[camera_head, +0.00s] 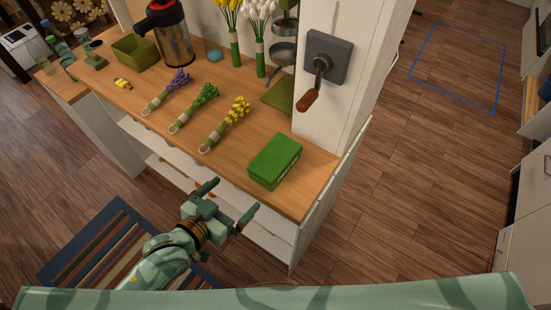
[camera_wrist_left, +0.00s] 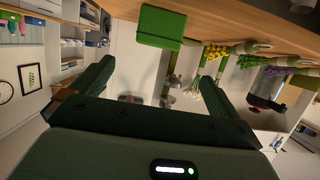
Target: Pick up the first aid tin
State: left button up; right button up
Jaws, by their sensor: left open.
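The first aid tin is a green rectangular box (camera_head: 274,161) lying at the right front corner of the wooden counter in the head view. It also shows in the left wrist view (camera_wrist_left: 161,27), near the top between the fingers and beyond them. My left gripper (camera_head: 228,202) is open and empty. It is in front of the counter, left of and nearer than the tin, and apart from it. Its two fingers also show in the left wrist view (camera_wrist_left: 155,82). My right gripper is in neither view.
Bunches of purple (camera_head: 168,90), green (camera_head: 194,108) and yellow flowers (camera_head: 225,124) lie left of the tin on the wooden counter (camera_head: 290,204). A wall crank (camera_head: 322,75) juts out behind it. A green board (camera_head: 279,94) lies near the post. A striped rug (camera_head: 110,250) covers the floor.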

pick_arm(q)
jog(key=b, duration=0.2)
send_near(274, 156)
jog(key=shift+w+d+f, duration=0.6)
jog(key=shift+w+f, duration=0.1)
jog(key=shift+w, duration=0.1)
jog(key=shift+w+d+f, duration=0.1)
jog(key=shift+w+d, duration=0.2)
jog(key=shift+w, duration=0.15)
jog(key=b+x, duration=0.1)
jog(key=x, duration=0.4)
jog(key=shift+w, duration=0.1)
jog(key=shift+r, duration=0.25)
jog(key=c, duration=1.3)
